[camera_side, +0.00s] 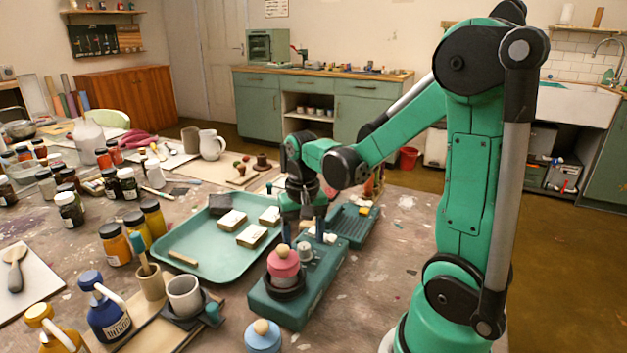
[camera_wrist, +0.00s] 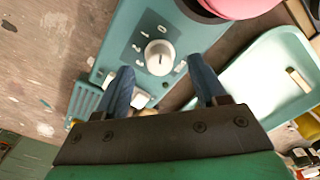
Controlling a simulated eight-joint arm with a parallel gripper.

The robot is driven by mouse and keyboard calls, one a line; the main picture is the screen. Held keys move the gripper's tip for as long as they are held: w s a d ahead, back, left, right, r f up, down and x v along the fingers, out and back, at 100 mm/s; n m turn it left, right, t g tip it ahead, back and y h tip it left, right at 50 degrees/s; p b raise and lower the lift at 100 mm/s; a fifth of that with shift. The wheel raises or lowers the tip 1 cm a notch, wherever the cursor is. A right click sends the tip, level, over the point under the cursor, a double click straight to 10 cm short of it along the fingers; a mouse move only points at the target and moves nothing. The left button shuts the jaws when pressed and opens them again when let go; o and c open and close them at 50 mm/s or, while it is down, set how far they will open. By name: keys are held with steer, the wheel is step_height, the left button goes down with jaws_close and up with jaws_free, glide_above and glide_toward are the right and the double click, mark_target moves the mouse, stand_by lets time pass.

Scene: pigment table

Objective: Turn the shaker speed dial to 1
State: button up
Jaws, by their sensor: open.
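The shaker (camera_side: 300,300) is a green box on the table with a pink jar (camera_side: 284,265) in its round holder; its panel also shows in the wrist view (camera_wrist: 125,25). The speed dial (camera_wrist: 159,57) is a pale round knob with small white marks around it. I cannot tell which mark it points to. It also shows in the side view (camera_side: 305,251), just behind the jar. My gripper (camera_wrist: 160,66) is open, with one blue finger on each side of the dial and visible gaps between. In the side view my gripper (camera_side: 302,228) points down above the panel.
A green tray (camera_side: 190,262) with pale blocks lies left of the shaker. A ribbed green unit (camera_side: 352,226) stands behind it. A blue jar (camera_side: 262,338) stands in front. Bottles and cups crowd the left; the table right of the shaker is mostly clear.

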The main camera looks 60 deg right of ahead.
steer(key=shift+f, duration=0.75)
steer(key=shift+c, duration=0.3)
jaws_close()
steer(key=shift+n, duration=0.4)
steer(key=n, duration=0.3)
steer(key=shift+n, duration=2)
